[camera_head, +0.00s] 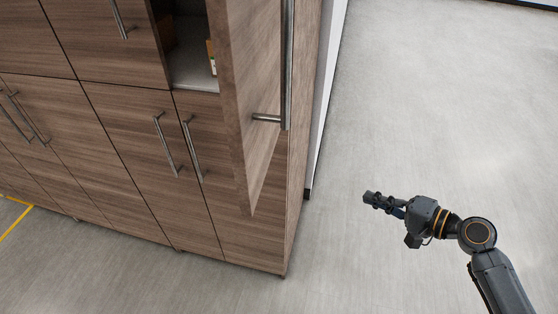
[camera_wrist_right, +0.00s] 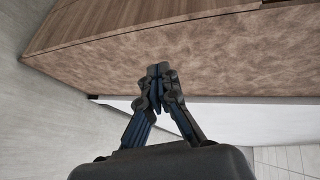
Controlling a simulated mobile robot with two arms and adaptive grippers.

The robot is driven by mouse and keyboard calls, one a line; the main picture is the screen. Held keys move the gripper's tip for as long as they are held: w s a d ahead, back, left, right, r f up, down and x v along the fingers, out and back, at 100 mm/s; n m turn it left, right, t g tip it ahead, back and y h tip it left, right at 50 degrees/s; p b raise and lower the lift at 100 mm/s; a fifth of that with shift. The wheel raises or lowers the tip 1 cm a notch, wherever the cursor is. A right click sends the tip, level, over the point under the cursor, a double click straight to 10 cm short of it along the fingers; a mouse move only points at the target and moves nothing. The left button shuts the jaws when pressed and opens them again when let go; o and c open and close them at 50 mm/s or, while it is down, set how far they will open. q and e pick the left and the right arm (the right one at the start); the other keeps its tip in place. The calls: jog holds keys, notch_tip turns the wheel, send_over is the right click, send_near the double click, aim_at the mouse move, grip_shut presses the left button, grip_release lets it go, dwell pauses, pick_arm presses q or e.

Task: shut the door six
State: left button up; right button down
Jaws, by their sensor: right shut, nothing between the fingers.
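A wooden cabinet door (camera_head: 250,90) with a long metal bar handle (camera_head: 287,65) stands open at the upper right of the cabinet (camera_head: 130,130) in the head view. Its free edge swings out toward me, and the compartment behind it is partly visible. No number shows on it, so I cannot confirm it is door six. My right gripper (camera_head: 372,199) is to the right of the cabinet and apart from the door, shut and empty. In the right wrist view the shut fingertips (camera_wrist_right: 158,72) appear in front of the cabinet's side panel (camera_wrist_right: 215,60). My left gripper is not in view.
The open compartment shows a pale shelf (camera_head: 192,65) with a small yellowish item (camera_head: 211,56) on it. Other doors with bar handles (camera_head: 166,145) are shut. Grey floor (camera_head: 440,110) to the right of the cabinet is clear. A white wall edge (camera_head: 327,90) runs behind the cabinet side.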

jog(key=s+a+r+n+g+y, duration=0.1)
jog(key=s+a+r+n+y, duration=0.15)
jog(key=r, duration=0.45)
jog(key=s+a+r+n+g+y, duration=0.15)
jog(key=s+a+r, duration=0.25)
jog(key=r, duration=0.4)
jog(key=n+g+y+p, duration=0.1)
jog(key=g+y, duration=0.2)
jog(key=g, duration=0.1)
send_near(260, 166)
jog(key=shift+t, duration=0.25)
jog(key=p+x, duration=0.6)
jog(key=shift+s+a+r+p, duration=0.15)
jog(key=shift+s+a+p, duration=0.05)
jog(key=shift+p, duration=0.2)
jog(key=shift+w+a, duration=0.1)
jog(key=shift+a, duration=0.3)
